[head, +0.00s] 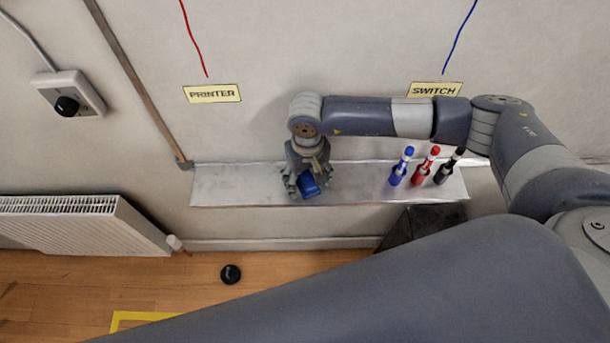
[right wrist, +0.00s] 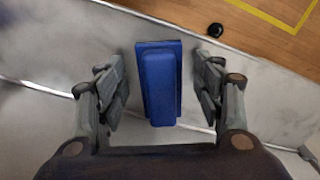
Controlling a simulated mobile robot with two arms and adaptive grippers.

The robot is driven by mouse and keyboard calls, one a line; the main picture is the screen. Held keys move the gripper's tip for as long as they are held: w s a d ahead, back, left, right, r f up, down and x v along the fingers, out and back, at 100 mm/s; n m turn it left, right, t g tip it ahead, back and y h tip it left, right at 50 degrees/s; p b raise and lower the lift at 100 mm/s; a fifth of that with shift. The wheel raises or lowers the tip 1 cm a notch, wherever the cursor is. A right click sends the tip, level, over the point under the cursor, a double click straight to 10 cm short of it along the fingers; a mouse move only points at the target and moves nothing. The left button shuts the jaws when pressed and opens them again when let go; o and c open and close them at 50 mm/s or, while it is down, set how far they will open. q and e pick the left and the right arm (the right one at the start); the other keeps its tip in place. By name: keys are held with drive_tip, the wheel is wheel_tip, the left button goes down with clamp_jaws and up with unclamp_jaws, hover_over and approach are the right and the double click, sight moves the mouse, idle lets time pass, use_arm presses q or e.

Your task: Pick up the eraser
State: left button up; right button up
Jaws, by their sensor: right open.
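The blue eraser (head: 309,187) lies on the metal shelf (head: 355,180) below the wall. In the right wrist view the eraser (right wrist: 159,84) sits between the two open fingers, with a gap on each side. My right gripper (head: 304,188) is open and points down over the eraser, hiding part of it in the head view. Its fingers also show in the right wrist view (right wrist: 160,95), apart from the eraser. My left gripper is not in view.
Blue (head: 401,167), red (head: 425,167) and black (head: 449,167) markers stand on the shelf's right part. The shelf's left part is bare. A radiator (head: 80,225) is at lower left, and a black round object (head: 231,274) lies on the floor.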

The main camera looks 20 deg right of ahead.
sight(305, 182)
drive_tip(key=c, duration=1.1)
drive_tip(key=shift+c, duration=0.2)
drive_tip(key=shift+w+r+b, duration=0.1)
drive_tip(key=shift+r+b, duration=0.7)
drive_tip(key=shift+r, duration=0.05)
drive_tip(key=shift+s+a+r+b, duration=0.4)
drive_tip(key=shift+s+r+b, duration=0.05)
drive_tip(key=shift+r+b, duration=0.3)
drive_tip(key=s+a+r+b, duration=0.2)
drive_tip(key=s+a+b, duration=0.3)
drive_tip(key=s+a, duration=0.4)
drive_tip(key=s, duration=0.3)
drive_tip(key=shift+b, duration=0.4)
